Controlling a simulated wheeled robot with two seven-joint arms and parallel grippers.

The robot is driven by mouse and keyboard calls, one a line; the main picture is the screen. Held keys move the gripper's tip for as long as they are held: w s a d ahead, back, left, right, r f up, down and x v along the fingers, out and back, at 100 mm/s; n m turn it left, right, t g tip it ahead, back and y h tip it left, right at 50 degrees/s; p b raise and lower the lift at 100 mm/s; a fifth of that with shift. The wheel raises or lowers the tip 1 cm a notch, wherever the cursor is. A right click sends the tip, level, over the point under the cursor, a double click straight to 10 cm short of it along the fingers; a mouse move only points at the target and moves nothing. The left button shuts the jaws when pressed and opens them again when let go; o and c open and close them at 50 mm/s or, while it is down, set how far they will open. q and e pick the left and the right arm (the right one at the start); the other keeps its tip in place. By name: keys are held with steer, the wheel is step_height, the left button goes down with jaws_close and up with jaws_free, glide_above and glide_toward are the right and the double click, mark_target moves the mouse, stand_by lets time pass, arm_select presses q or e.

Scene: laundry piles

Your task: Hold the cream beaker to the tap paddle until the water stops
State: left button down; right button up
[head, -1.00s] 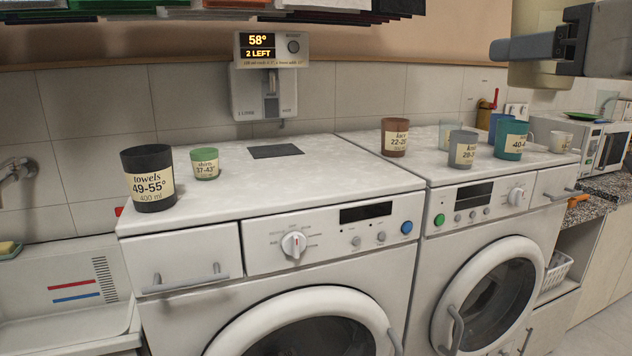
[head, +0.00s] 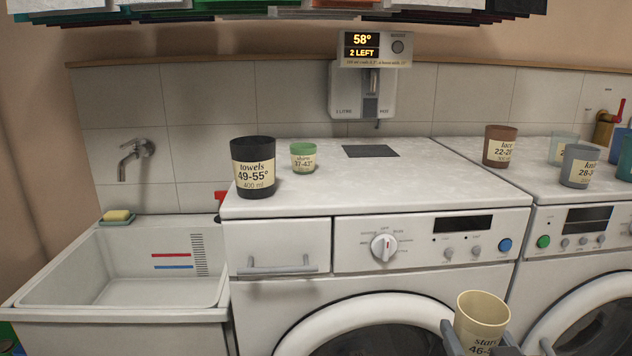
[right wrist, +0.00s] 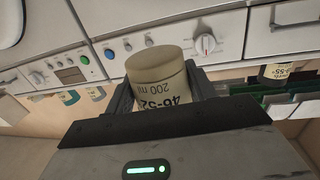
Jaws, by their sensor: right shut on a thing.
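The cream beaker (head: 482,312) is upright at the bottom of the head view, in front of the left washing machine. My right gripper (head: 482,342) is shut on it, with a finger on each side. The right wrist view also shows the cream beaker (right wrist: 158,72) between the fingers, its label partly reading 46-52 and 200 ml. The tap unit (head: 362,90) hangs on the tiled wall above the left machine, with its paddle (head: 371,104) at the front. Its display (head: 362,46) reads 58° and 2 LEFT. A dark pad (head: 371,151) lies below it. My left gripper is out of view.
A black towels beaker (head: 254,168) and a small green beaker (head: 303,158) stand on the left machine's top (head: 330,190). A brown beaker (head: 500,147) and several others stand on the right machine. A sink (head: 130,270) is at left. The left machine's top is clear around the pad.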

steer(key=s+a+f+y, duration=0.1)
steer(key=s+a+f, duration=0.2)
steer(key=s+f, duration=0.1)
steer(key=shift+f+n, duration=0.3)
steer(key=shift+f, duration=0.1)
